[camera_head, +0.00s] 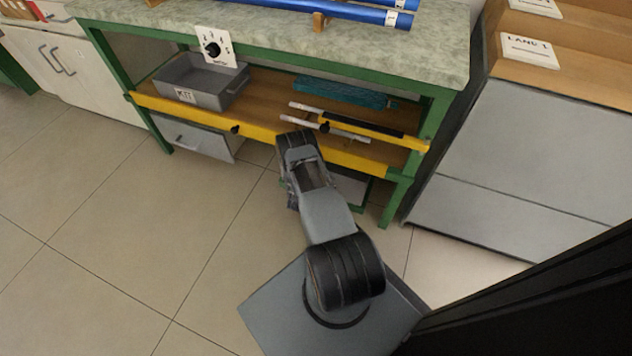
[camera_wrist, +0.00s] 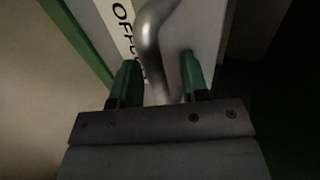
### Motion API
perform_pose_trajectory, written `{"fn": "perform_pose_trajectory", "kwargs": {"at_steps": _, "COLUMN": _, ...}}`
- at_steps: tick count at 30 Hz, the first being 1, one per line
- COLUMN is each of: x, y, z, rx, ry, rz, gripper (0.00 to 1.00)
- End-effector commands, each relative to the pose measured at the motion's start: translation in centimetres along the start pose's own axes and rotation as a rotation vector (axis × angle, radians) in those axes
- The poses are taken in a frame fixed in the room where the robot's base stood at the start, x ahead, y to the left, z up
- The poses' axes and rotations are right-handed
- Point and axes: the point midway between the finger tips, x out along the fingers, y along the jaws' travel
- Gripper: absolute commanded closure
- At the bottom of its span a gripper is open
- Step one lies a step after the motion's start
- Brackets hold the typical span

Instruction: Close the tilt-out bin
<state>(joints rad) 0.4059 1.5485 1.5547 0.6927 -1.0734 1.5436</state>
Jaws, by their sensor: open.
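In the wrist view a pale panel (camera_wrist: 205,32) carries black letters that begin "OFF" and a curved grey bar handle (camera_wrist: 150,42). My gripper (camera_wrist: 159,82) is open, its green fingertips on either side of the handle's near end; I cannot tell whether they touch it. In the head view my arm reaches to the bench's yellow front rail, and my gripper is hidden there. A grey front with a handle (camera_head: 196,139) hangs under the bench at left. Another grey panel (camera_head: 353,187) shows partly behind my arm at lower right. I cannot tell which one the wrist view shows.
The green-framed bench has a yellow rail (camera_head: 178,109), a shelf with a grey tray (camera_head: 203,82) and a teal block (camera_head: 345,91). Blue rods (camera_head: 350,13) lie on top. A grey-fronted wooden stand (camera_head: 530,150) is at right. The floor at left is clear.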

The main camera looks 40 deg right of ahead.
Motion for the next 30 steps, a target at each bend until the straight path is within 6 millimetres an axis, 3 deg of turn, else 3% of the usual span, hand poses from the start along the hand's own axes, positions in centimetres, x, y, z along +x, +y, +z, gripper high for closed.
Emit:
{"fn": "perform_pose_trajectory", "kwargs": {"at_steps": 5, "x": -1.7, "y": -0.2, "z": 0.0, "rx": -0.002, "ry": 0.0, "rz": 0.003, "gripper": 0.59}}
{"fn": "perform_pose_trajectory", "kwargs": {"at_steps": 15, "x": -8.6, "y": -0.4, "z": 0.0, "rx": -0.003, "ry": -0.001, "rz": 0.001, "gripper": 0.59}}
{"fn": "perform_pose_trajectory", "kwargs": {"at_steps": 21, "x": -11.7, "y": -0.2, "z": 0.0, "rx": -0.002, "ry": 0.0, "rz": 0.001, "gripper": 0.59}}
{"fn": "perform_pose_trajectory", "kwargs": {"at_steps": 30, "x": -13.6, "y": -0.1, "z": -0.1, "rx": 0.001, "ry": 0.002, "rz": -0.001, "gripper": 0.59}}
